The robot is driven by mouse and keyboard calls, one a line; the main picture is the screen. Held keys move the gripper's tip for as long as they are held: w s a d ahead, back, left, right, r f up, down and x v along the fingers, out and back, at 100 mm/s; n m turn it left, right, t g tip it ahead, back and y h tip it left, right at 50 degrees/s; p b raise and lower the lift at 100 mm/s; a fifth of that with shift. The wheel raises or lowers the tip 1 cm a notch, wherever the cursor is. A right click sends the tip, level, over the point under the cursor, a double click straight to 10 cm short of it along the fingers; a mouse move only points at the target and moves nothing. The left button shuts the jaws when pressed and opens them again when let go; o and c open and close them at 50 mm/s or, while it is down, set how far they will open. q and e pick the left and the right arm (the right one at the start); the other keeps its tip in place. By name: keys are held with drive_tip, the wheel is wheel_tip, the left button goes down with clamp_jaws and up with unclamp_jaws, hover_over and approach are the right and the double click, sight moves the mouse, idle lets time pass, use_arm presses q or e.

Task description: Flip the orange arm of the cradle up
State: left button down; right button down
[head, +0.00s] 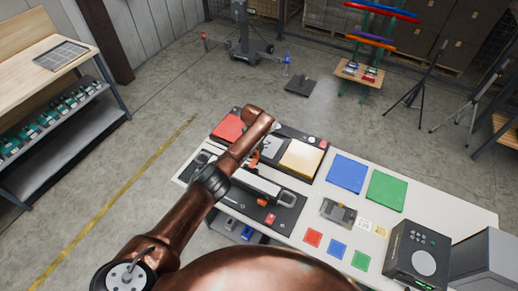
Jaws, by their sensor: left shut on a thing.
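Two dark cradle bases lie on the white table, the far one holding a red block (228,127) and a tan tote (301,158). A small orange piece (253,160), which looks like the cradle's orange arm, shows beside my left wrist, between the red block and the tan tote. My left gripper (262,152) is over the far base at this orange piece, mostly hidden by my own copper arm. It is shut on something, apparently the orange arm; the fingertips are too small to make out. My right gripper is not in view.
The near base (288,215) carries a long pale bar and black handle. Blue (346,174) and green (386,190) panels, small coloured squares, a grey device (338,213) and a black box (416,255) fill the table's right side. A shelved bench (60,100) stands left.

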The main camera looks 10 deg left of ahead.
use_arm(q)
drive_tip(key=c, duration=2.2)
unclamp_jaws()
drive_tip(key=o, duration=0.4)
drive_tip(key=shift+c, duration=0.2)
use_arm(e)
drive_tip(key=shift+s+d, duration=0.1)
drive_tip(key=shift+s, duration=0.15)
use_arm(q)
drive_tip(key=shift+r, duration=0.5)
wheel_tip(320, 180, up, 11)
drive_tip(key=s, duration=0.1)
drive_tip(key=shift+s+a, duration=0.25)
drive_tip(key=shift+s, duration=0.15)
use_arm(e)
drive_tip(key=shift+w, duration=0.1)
